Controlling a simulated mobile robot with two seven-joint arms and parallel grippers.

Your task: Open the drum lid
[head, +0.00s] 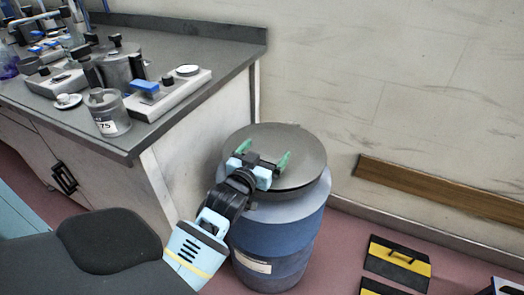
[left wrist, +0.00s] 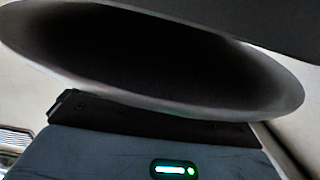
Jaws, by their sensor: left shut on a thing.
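The blue drum (head: 275,240) stands on the floor at the end of the bench, with a pale label low on its front. Its round grey lid (head: 290,143) lies over the top, and a dark gap shows under its front right edge. My left gripper (head: 263,156) is at the lid's front left edge, its green fingertips over the lid, and is shut on the lid. What the fingers grip underneath is hidden. In the left wrist view a large dark oval with a pale rim (left wrist: 200,108) fills the middle, close to the gripper body. My right gripper is not in view.
A dark-topped bench (head: 190,105) with a jar (head: 108,112) and several devices stands left of the drum. A wall with a brown rail (head: 440,188) is behind. Black and yellow floor pieces (head: 398,262) lie at the right. A dark seat-like shape (head: 105,240) is at the lower left.

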